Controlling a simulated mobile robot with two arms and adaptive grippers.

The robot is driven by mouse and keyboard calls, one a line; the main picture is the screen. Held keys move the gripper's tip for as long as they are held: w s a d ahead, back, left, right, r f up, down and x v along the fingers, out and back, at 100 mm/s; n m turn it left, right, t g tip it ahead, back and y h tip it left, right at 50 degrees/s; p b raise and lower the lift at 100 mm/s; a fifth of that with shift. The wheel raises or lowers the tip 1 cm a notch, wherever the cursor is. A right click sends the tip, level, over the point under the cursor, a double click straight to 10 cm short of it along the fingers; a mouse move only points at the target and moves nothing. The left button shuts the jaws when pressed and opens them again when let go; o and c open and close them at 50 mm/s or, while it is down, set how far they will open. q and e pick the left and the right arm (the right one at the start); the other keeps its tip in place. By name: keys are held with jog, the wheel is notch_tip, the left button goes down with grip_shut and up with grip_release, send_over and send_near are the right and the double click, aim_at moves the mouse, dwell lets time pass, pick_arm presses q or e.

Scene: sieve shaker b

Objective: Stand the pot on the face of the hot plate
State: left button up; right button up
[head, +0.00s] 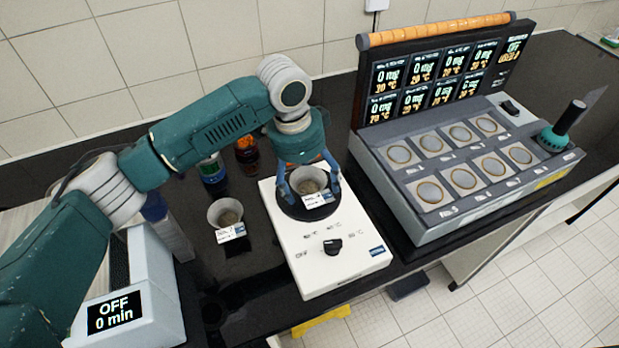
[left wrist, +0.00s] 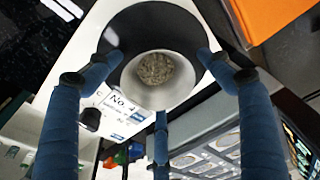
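The pot (head: 311,185), a pale flared cup with grey grains inside and a white label, is over the round black face (head: 300,211) of the white hot plate (head: 345,265). It looks upright and seems to rest on the face, though its base is hidden. In the left wrist view the pot (left wrist: 155,88) sits between my fingers, with the dark disc behind it. My left gripper (head: 309,188) reaches down around the pot. Its blue fingers are spread on either side, close to the wall, with small gaps showing. My right gripper is not in view.
A second labelled pot (head: 226,212) stands on the dark bench to the left. Jars (head: 247,150) stand behind it. A multi-cell instrument (head: 440,165) with displays is to the right. A white device (head: 135,300) reading OFF is at the lower left. The hot plate's knob (head: 332,246) faces front.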

pick_arm(q)
jog(key=shift+r, duration=0.55)
notch_tip(320, 180, up, 11)
jog(key=a+b, duration=0.1)
jog(key=b, duration=0.2)
jog(key=shift+s+a, duration=0.4)
